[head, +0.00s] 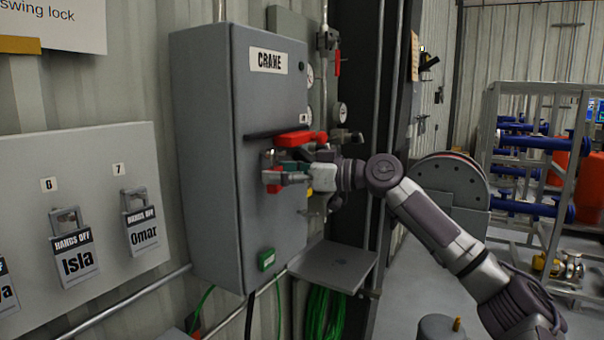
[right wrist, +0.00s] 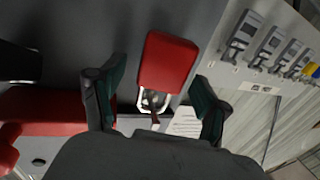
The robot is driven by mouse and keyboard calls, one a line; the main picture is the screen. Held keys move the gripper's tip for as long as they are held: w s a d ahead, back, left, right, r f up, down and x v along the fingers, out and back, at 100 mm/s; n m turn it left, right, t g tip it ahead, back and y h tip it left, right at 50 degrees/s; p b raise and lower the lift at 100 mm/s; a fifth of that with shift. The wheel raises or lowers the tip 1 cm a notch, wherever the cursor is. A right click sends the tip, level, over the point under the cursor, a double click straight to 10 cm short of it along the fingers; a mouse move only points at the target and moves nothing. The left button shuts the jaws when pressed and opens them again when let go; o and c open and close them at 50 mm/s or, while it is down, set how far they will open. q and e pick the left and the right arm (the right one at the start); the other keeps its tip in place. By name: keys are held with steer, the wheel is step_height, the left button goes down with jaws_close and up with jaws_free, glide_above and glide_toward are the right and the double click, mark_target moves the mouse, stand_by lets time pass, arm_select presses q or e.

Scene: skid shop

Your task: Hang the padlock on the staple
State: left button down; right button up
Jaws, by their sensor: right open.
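The padlock has a red body (right wrist: 167,62) and a pale metal shackle. In the head view its red body (head: 272,181) shows low on the front of the grey CRANE box, just below the red handle. In the right wrist view the shackle appears to loop around a small grey metal piece, likely the staple (right wrist: 153,99); whether it is fully closed I cannot tell. The body lies free beyond the fingertips. My right gripper (head: 288,173) is open at the box front, its dark green fingers apart on either side of the shackle. My left gripper is out of view.
The grey CRANE box (head: 213,110) has a red handle (head: 292,138) close above the gripper. A board (head: 95,170) with tagged padlocks hangs at left. A small grey shelf (head: 335,265) juts out below right. Gauges and pipes stand behind the box.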

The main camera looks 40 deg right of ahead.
steer(key=v, duration=1.1)
